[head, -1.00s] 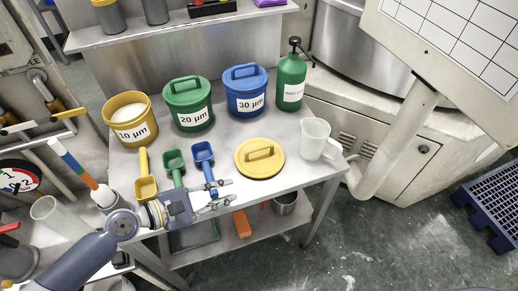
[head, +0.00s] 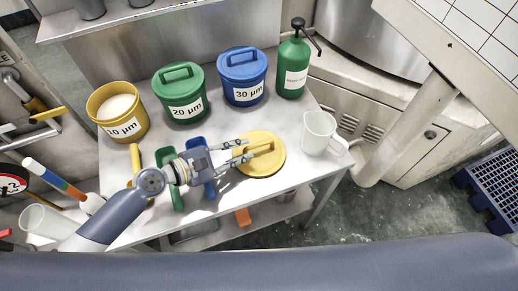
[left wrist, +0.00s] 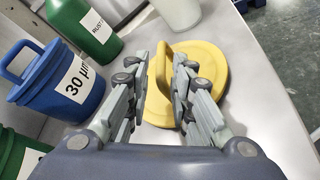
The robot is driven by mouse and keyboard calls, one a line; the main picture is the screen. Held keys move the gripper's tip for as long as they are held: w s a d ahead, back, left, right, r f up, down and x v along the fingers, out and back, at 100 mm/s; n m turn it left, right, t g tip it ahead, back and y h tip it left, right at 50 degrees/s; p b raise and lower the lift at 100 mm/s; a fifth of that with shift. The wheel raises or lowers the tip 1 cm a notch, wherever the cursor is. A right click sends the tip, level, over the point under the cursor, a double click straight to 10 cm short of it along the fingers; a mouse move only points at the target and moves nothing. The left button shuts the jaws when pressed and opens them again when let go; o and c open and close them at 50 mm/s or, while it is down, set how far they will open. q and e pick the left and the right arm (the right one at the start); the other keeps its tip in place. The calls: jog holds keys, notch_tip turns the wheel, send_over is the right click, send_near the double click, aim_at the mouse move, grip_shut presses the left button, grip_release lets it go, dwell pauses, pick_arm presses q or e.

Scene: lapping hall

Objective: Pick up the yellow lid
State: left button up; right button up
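The yellow lid (head: 262,160) lies flat on the steel table, its bar handle standing up on top. It also shows in the left wrist view (left wrist: 212,62), partly hidden behind my fingers. My left gripper (head: 248,151) is open at the left edge of the lid, its fingers pointing at the handle. In the left wrist view the two fingers (left wrist: 168,88) stand apart, with the near end of the handle (left wrist: 161,66) showing in the gap between their tips. I cannot tell whether they touch it. My right gripper is not in view.
An open yellow bucket (head: 119,115) with white powder, a lidded green bucket (head: 181,95) and a lidded blue bucket (head: 243,78) stand behind. A green pump bottle (head: 292,68) and a clear jug (head: 320,133) stand right. Scoops lie under my left arm.

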aim_at(257, 146)
pick_arm(q)
jog(key=shift+w+d+f, duration=0.1)
jog(key=shift+w+d, duration=0.15)
jog(key=p+x, duration=0.1)
jog(key=x, duration=0.3)
jog(key=shift+s+d, duration=0.15)
jog(key=shift+d, duration=0.1)
jog(key=shift+d+f, duration=0.15)
jog(key=shift+d, duration=0.05)
jog(key=shift+c, duration=0.5)
grip_shut()
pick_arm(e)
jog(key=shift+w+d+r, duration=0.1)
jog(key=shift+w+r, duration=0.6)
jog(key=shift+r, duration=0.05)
